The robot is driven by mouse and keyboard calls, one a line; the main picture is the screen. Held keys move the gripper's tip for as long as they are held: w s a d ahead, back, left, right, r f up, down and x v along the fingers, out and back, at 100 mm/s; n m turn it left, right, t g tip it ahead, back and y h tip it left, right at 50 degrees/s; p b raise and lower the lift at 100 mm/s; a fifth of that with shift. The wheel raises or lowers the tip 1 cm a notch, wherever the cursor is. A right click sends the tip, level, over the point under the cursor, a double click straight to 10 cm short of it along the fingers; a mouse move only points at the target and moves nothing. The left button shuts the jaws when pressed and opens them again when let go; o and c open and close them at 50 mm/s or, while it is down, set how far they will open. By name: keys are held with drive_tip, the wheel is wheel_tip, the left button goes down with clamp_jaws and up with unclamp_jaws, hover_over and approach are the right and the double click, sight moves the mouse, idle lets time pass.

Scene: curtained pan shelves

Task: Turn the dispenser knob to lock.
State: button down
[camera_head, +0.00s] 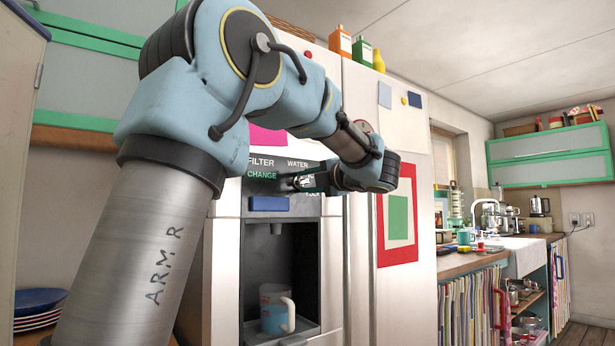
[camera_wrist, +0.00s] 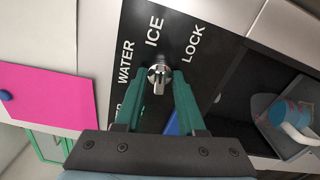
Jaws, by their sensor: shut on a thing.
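The dispenser knob (camera_wrist: 159,74) is a small silvery dial on a dark panel (camera_wrist: 208,28), ringed by the white words WATER, ICE and LOCK in the wrist view. ICE stands above it, WATER to its upper left, LOCK to its upper right. Its bar stands roughly upright in this view; I cannot tell which end is the pointer. My gripper (camera_wrist: 162,82) has its two green fingers shut on the knob, one on each side. In the head view my gripper (camera_head: 303,182) reaches the panel from the right and mostly hides the knob.
A cup (camera_head: 275,309) stands in the dispenser recess below the panel, on its tray. A blue lever (camera_head: 269,203) sits above the recess. A pink sheet (camera_wrist: 45,98) lies left of the panel. The fridge's right door (camera_head: 362,260) bears a red-framed picture (camera_head: 397,217).

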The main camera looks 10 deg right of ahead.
drive_tip(key=m+p, duration=0.3)
drive_tip(key=m, duration=0.1)
drive_tip(key=shift+r+m, duration=0.1)
drive_tip(key=shift+m, duration=0.2)
drive_tip(key=shift+f+m+p, duration=0.2)
drive_tip(key=shift+m+p, duration=1.15)
drive_tip(key=shift+m, duration=0.45)
drive_tip(key=shift+f, duration=0.1)
drive_tip(key=c, duration=0.8)
unclamp_jaws()
drive_tip(key=shift+c, duration=0.2)
drive_tip(key=b+v, duration=0.2)
drive_tip(key=v, duration=0.9)
drive_tip(key=shift+b, duration=0.3)
drive_tip(key=shift+w, duration=0.15)
